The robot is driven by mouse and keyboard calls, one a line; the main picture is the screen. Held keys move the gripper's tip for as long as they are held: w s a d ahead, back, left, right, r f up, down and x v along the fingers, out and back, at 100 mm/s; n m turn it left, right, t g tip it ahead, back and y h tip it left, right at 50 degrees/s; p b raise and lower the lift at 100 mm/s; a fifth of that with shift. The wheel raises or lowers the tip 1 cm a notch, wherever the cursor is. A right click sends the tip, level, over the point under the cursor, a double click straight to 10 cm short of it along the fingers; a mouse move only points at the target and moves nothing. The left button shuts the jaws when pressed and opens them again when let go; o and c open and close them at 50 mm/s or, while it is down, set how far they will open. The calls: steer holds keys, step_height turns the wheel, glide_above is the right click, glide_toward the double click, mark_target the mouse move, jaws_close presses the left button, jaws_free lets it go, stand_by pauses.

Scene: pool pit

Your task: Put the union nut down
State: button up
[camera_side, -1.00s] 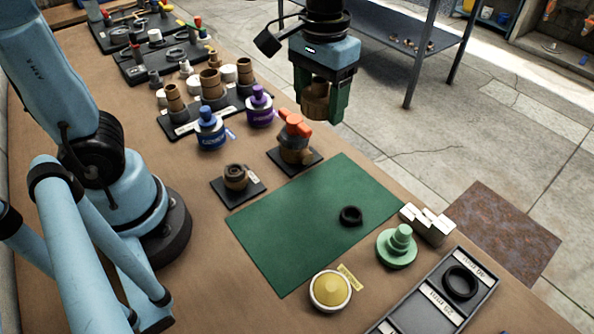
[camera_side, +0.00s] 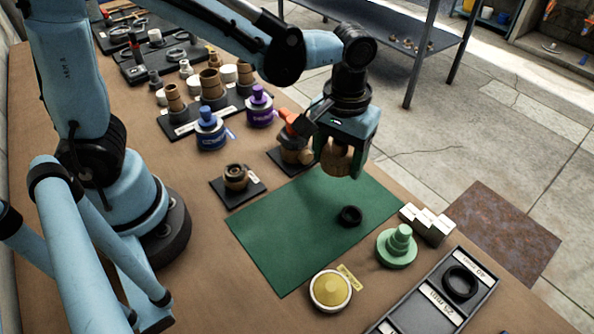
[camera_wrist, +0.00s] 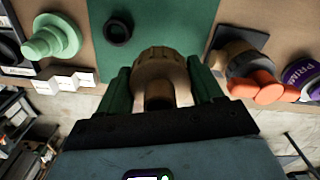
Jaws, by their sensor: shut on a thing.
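The union nut (camera_side: 337,157) is a brown, ribbed ring, held between the green fingers of my gripper (camera_side: 342,166). In the wrist view the nut (camera_wrist: 158,66) sits between both fingers of my gripper (camera_wrist: 160,84), with its round opening showing. In the side view the nut hangs above the far edge of the green mat (camera_side: 290,240), apart from it. The mat also shows in the wrist view (camera_wrist: 185,20). The gripper hides part of the nut.
A black ring (camera_side: 350,216) lies on the mat. An orange-handled valve (camera_side: 291,150) stands close left of my gripper. A small brown fitting (camera_side: 236,178), a green stepped piece (camera_side: 398,246), white blocks (camera_side: 427,224) and a yellow-topped tub (camera_side: 330,290) surround the mat. The mat's middle is clear.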

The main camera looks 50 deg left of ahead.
mark_target(339, 152)
steer(key=shift+w+a+f, duration=1)
steer(key=shift+w+a, duration=0.05)
steer(key=shift+w, duration=0.1)
steer(key=shift+f, duration=2.05)
steer(key=shift+f, duration=0.6)
steer(key=o, duration=0.8)
steer(key=shift+o, duration=0.2)
step_height(339, 152, up, 13)
steer(key=s+a+r+m+t, duration=0.1)
steer(key=s+a+m+t, duration=0.2)
steer(key=s+a+t, duration=0.3)
steer(key=shift+a+m+t, duration=0.3)
steer(key=shift+a+t, duration=0.3)
steer(key=shift+a, duration=1.7)
